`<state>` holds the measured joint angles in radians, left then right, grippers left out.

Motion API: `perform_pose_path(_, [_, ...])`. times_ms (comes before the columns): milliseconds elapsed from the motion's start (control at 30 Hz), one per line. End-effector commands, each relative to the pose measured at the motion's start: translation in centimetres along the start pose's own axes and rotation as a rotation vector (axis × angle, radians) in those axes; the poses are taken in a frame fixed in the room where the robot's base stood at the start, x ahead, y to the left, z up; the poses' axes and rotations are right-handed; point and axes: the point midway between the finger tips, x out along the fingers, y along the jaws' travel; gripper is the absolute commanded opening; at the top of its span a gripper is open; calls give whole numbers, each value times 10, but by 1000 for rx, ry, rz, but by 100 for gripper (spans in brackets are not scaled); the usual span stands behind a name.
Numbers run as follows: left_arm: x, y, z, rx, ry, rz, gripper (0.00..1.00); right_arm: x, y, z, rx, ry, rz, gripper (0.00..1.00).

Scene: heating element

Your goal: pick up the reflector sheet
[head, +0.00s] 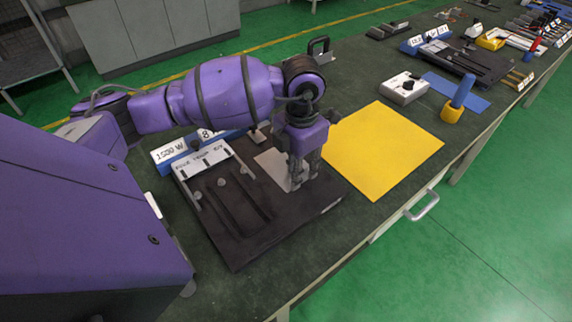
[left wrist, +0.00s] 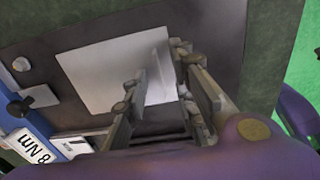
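The reflector sheet is most likely the flat pale grey sheet (head: 270,163) on the dark board (head: 275,225); my left gripper partly hides it in the head view. It shows more fully in the left wrist view (left wrist: 95,72), with a small upright pale piece near its right side. My left gripper (head: 298,184) points down over the sheet's right part. In the left wrist view its fingers (left wrist: 155,88) are apart, one on each side of that upright piece. I cannot tell whether they touch it. My right gripper is not in view.
A yellow mat (head: 385,150) lies bare to the right of the board. Beyond it are a white box with a knob (head: 403,88), a blue mat (head: 470,98) and a blue-handled tool in a yellow base (head: 458,100). Blue racks with labels (head: 170,154) stand behind the board.

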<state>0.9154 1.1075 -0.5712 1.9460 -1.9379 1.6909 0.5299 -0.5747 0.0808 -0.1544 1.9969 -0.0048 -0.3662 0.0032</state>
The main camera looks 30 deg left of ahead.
Motion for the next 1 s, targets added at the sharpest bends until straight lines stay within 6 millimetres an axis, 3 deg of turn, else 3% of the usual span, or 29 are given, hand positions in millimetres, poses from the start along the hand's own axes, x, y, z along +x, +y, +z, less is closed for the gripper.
perform_pose_path(167, [1,0,0,0,0,0,25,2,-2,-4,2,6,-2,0])
perform_pose_path(400, [0,0,0,0,0,0,0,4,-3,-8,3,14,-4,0])
perform_pose_path(833, [-1,0,0,0,-1,0,0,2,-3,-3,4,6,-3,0])
perform_pose_path(1000, [-13,0,1,-1,-1,1,0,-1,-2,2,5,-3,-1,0])
